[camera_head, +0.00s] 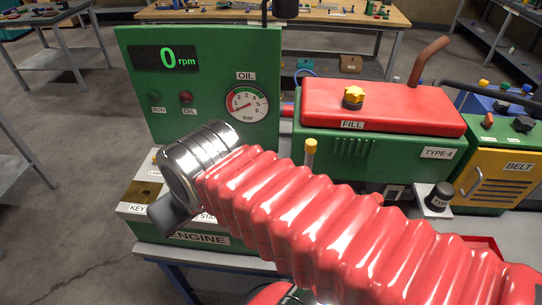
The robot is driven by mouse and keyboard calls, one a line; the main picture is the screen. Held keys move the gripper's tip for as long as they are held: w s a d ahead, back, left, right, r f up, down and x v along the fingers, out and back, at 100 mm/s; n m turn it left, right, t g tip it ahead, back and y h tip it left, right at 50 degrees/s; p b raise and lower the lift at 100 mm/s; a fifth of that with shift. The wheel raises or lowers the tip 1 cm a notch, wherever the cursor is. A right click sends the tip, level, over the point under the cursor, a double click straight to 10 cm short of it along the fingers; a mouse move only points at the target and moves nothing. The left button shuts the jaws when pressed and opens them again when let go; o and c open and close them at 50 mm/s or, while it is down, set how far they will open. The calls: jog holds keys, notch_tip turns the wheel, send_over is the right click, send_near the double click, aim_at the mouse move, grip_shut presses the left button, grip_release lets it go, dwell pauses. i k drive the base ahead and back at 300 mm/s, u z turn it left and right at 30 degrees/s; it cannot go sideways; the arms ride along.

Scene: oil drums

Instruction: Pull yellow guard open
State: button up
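The yellow guard (503,187), marked BELT and with vent slots, is on the green machine at the right edge. It looks closed, and the picture's edge cuts off part of it. My arm, in red bellows with a silver wrist, reaches across the front to the left. My gripper (172,213) is at the arm's end, in front of the green engine panel and far left of the guard. Only a dark grey finger part shows, so I cannot tell whether it is open or shut. The lower part of the guard is near my arm in the picture.
The engine panel (215,130) has a 0 rpm display and an oil gauge (246,103). A red cover (380,107) with a yellow cap (353,97) is in the middle. A black knob (439,197) stands left of the guard. Workbenches (330,14) are behind.

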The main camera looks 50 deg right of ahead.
aim_at(492, 177)
jog(key=z, duration=3.1)
